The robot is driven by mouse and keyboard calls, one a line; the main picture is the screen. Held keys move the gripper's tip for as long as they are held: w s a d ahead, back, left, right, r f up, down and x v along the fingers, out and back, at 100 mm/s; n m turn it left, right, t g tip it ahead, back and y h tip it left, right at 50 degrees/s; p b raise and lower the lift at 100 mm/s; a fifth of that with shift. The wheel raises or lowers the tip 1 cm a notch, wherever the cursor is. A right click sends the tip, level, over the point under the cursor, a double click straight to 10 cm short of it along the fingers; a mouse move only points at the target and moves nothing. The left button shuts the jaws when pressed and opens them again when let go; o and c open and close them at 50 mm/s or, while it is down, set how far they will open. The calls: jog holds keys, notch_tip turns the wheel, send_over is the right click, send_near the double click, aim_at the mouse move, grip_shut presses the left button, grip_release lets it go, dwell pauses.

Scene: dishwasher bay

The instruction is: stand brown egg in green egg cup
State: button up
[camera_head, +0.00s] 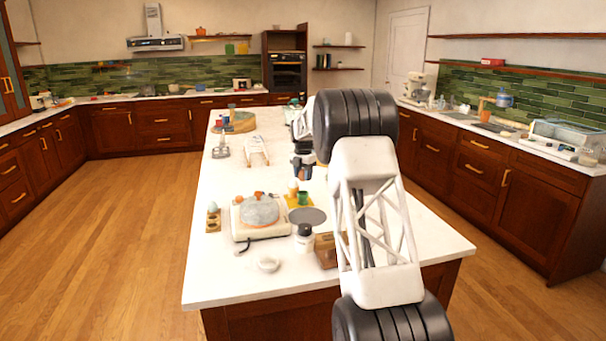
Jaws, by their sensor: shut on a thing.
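My gripper (302,176) points down over the middle of the island, its dark fingers shut. What it holds is small and largely hidden by the fingers; I take it to be the brown egg. The green egg cup (303,198) stands on a yellow mat (292,203), below and close to my gripper. A small tan-topped, pale thing (293,186) shows just left of the cup; I cannot tell whether it touches the gripper.
A white appliance (243,229) with a round grey top stands left of the mat. A wooden holder (213,224) bears a pale blue egg (212,206). A dark disc (308,215), a dark-topped jar (305,237) and a brown box (326,250) stand nearer.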

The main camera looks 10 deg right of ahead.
jog(key=shift+f, duration=2.45)
jog(key=shift+f, duration=0.65)
dwell(1.2)
jog(key=o, duration=1)
jog(key=shift+r, duration=0.1)
jog(key=shift+r, duration=3.9)
